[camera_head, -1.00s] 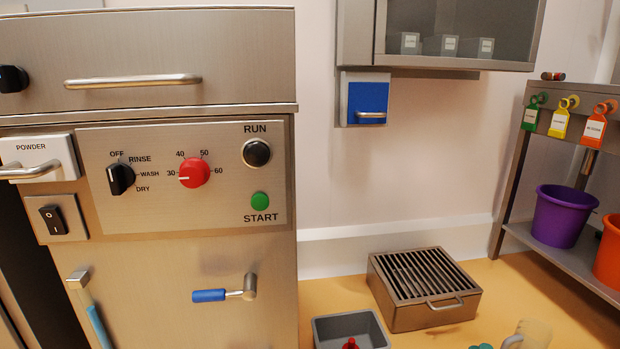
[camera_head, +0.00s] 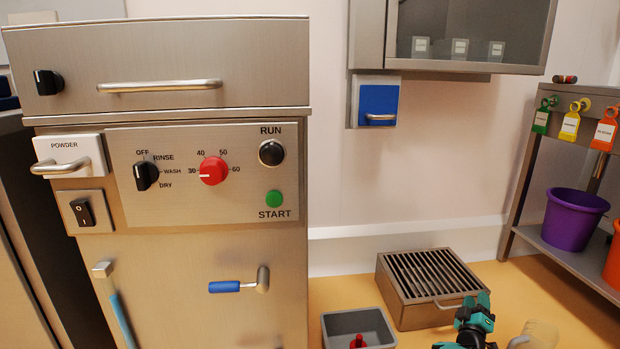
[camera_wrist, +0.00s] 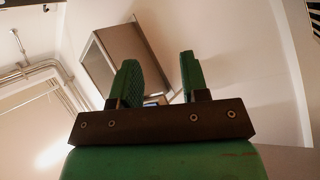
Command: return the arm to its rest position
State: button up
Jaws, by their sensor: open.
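My gripper (camera_wrist: 158,70) shows in the wrist view with its two green fingers apart and nothing between them. The wrist view faces the wall, the ceiling and the wall cabinet (camera_wrist: 130,55), which is partly behind the fingers. In the head view, a teal and black part of my arm (camera_head: 474,322) rises at the bottom edge, in front of the grated metal box (camera_head: 405,308). The rest of the arm is out of that view.
The steel machine (camera_head: 210,310) stands at left, its powder drawer (camera_head: 68,155) looking shut. A grey bin (camera_head: 340,325) with a red object and a clear jug (camera_head: 540,333) flank the arm. A shelf (camera_head: 560,252) with buckets stands at right.

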jog(key=w+a+r+m+g+y+p, duration=0.1)
jog(key=w+a+r+m+g+y, duration=0.2)
jog(key=w+r, duration=0.7)
jog(key=a+r+m+g+y+p, duration=0.1)
jog(key=a+r+g+y, duration=0.3)
jog(key=a+r, duration=0.9)
jog(key=s+a+r+n+g+y+p, duration=0.1)
jog(key=s+a+r+g+y, duration=0.15)
jog(key=s+a+r, duration=0.45)
jog(key=s+a+r+n+g+y, duration=0.1)
jog(key=s+a+r+y, duration=0.2)
jog(key=s+a+r, duration=0.5)
jog(key=s+a+r+n+g+y+p, duration=0.1)
jog(key=s+r+n+g, duration=0.15)
jog(key=s, duration=1.05)
jog(key=s+a+r+n+g+y+p, duration=0.1)
jog(key=s+g, duration=0.2)
jog(key=s, duration=1)
jog(key=s+a+r+n+g+y+p, duration=0.1)
jog(key=s+r+g, duration=0.1)
jog(key=s, duration=1.2)
notch_tip(320, 180, up, 37)
jog(key=p, duration=3.7)
jog(key=shift+w+a+f, duration=0.2)
jog(key=shift+w, duration=0.25)
